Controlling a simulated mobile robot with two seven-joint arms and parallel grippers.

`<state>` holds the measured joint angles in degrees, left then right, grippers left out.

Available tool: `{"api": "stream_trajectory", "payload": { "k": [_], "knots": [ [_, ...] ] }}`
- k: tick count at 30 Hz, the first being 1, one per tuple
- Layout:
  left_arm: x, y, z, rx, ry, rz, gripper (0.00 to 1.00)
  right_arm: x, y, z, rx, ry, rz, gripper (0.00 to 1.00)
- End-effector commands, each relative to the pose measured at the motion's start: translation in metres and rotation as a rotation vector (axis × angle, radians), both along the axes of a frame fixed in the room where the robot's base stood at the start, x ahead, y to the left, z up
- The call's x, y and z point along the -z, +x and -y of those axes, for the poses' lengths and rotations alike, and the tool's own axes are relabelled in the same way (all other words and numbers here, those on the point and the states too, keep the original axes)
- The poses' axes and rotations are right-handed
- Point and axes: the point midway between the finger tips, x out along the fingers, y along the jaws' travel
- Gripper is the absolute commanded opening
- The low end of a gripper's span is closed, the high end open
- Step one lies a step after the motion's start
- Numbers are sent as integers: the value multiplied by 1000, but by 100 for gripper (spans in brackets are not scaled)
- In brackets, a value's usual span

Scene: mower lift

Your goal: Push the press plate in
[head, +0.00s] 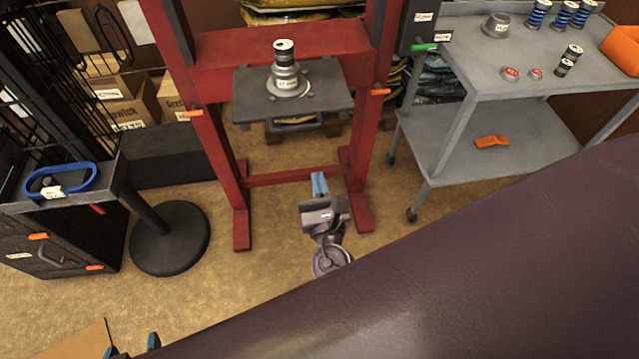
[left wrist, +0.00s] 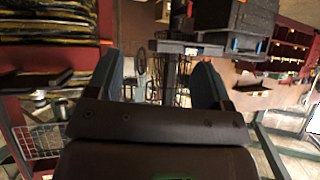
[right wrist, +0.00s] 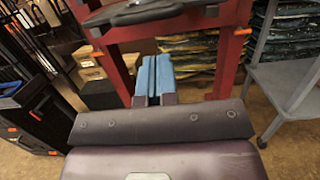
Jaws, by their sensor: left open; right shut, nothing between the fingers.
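The press plate (head: 328,95) is a dark flat plate between the uprights of the red press frame (head: 215,150). A silver flanged hub (head: 288,84) stands on it with a dark-topped cylindrical part (head: 285,50) upright on top. My right gripper (head: 319,180) is shut and empty, low in front of the press and below the plate. In the right wrist view its blue fingers (right wrist: 154,75) lie together, and a dark plate edge (right wrist: 150,12) shows above them. My left gripper (head: 131,347) is open at the bottom left edge, far from the plate; its spread fingers also show in the left wrist view (left wrist: 160,85).
A grey cart (head: 465,65) with several small parts stands right of the press. A black cabinet (head: 60,235) with a blue ring (head: 60,180) and a round black base (head: 170,237) stand left. My purple arm covers the lower right. Floor before the press is open.

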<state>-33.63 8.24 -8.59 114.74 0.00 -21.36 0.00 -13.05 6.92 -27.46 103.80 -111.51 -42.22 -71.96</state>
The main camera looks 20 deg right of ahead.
Motion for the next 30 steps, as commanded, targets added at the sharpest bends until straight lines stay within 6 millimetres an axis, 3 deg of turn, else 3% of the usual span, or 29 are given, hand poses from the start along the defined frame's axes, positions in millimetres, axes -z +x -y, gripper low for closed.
{"api": "stream_trajectory", "payload": {
  "k": [15,22,30],
  "knots": [
    [-1,-12,-2,-9,-1,-21,74,-17,82,22,0,3,2,0],
    [-6,-9,-2,-8,-1,-11,74,-19,98,27,0,3,0,0],
    [-9,-4,-1,-6,-1,-2,74,-19,99,27,0,4,-1,0]
  ]
}}
